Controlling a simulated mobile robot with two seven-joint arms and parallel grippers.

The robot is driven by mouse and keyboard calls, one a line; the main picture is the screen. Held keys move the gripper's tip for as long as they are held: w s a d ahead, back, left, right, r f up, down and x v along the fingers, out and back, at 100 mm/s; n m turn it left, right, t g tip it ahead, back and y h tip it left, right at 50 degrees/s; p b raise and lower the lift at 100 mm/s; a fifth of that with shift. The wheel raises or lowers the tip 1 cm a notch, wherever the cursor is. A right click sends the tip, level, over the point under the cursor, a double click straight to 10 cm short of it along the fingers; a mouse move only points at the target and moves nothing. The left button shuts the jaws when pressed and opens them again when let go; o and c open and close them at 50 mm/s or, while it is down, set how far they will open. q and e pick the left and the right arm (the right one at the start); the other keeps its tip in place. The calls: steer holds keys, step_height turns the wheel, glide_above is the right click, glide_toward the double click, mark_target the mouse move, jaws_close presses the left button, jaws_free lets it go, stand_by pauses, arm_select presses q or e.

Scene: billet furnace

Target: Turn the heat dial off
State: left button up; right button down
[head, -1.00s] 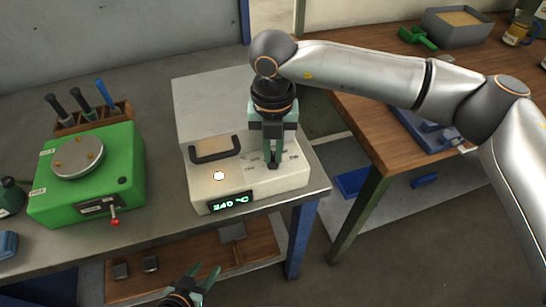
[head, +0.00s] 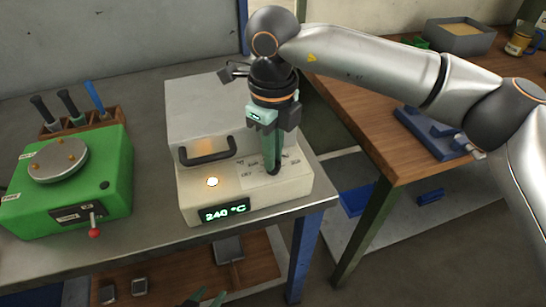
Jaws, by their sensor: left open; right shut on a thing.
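The furnace (head: 187,205) is a cream box on the metal bench, with a dark handle, a lit round lamp (head: 212,182) and a green display (head: 224,212) reading 240 °C. My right gripper (head: 272,170) points down at the furnace's top panel and is shut on the heat dial, which its fingers mostly hide. Printed marks show around the dial on a pale scale plate (head: 250,178). My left gripper (head: 205,298) is open and empty at the bottom edge, in front of the bench, with only its fingertips showing.
A green device (head: 118,200) with a round metal plate and a red-tipped lever stands left of the furnace. Behind it is a wooden rack (head: 52,130) of tools. A wooden table (head: 380,150) stands to the right, with a blue vise-like object (head: 425,135) on it.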

steer(key=n, duration=0.3)
steer(key=shift+b, duration=0.35)
steer(key=shift+n, duration=1.2)
arm_select(q)
steer(key=shift+w+d+f+b, duration=0.2)
steer(key=shift+d+f+b, duration=0.25)
steer(key=shift+f, duration=0.1)
arm_select(e)
steer(key=shift+n, duration=1.7)
steer(key=shift+r, duration=0.1)
arm_select(q)
steer(key=shift+r, duration=0.1)
arm_select(e)
steer(key=c, duration=0.9)
jaws_free()
arm_select(q)
steer(key=shift+w, duration=0.1)
